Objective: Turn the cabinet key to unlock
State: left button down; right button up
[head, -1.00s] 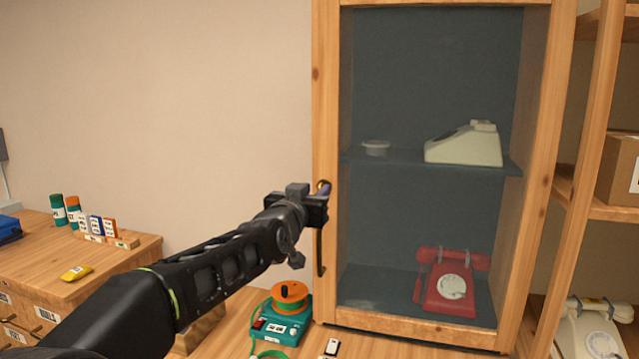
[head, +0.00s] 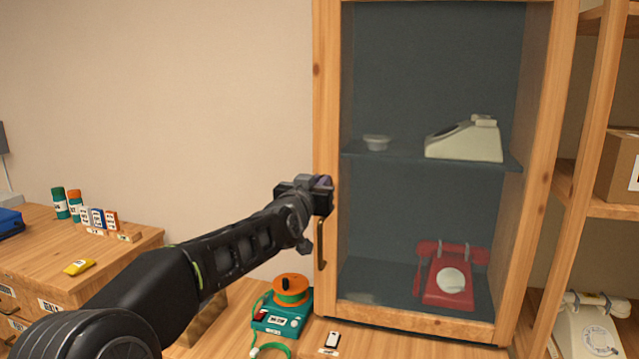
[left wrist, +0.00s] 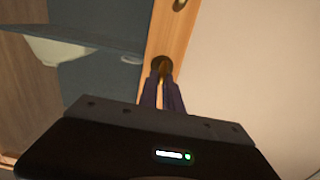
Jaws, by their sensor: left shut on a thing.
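The wood-framed glass cabinet (head: 325,90) stands in the middle of the head view with its door closed. My left gripper (head: 322,184) is at the left door stile, above the dark door handle (head: 321,245). In the left wrist view, the gripper's purple fingers (left wrist: 162,88) are shut on the small key (left wrist: 162,68) at the dark round lock (left wrist: 161,63) in the stile. The key is mostly hidden between the fingers, and its turn angle cannot be told. The right gripper is not in view.
Behind the glass are a cream phone (head: 465,142), a small pale dish (head: 376,143) and a red phone (head: 450,278). A teal device with an orange reel (head: 285,305) stands below my left arm. An open shelf (head: 590,207) stands close on the right.

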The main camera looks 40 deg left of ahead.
pick_arm(q)
jog(key=shift+d+r+m, duration=0.1)
jog(key=shift+m, duration=0.2)
dwell(0.4)
jog(key=m+p, duration=0.2)
jog(key=m, duration=0.1)
jog(key=shift+d, duration=0.15)
jog(key=m+p, duration=0.1)
jog(key=m, duration=0.3)
jog(key=f+m+p, duration=0.1)
jog(key=m, duration=0.4)
jog(key=d+m+p, duration=0.1)
jog(key=m+p, duration=0.1)
jog(key=m, duration=0.3)
jog(key=shift+w+f, duration=0.25)
jog(key=shift+m, duration=0.3)
jog(key=c, duration=1.5)
grip_release()
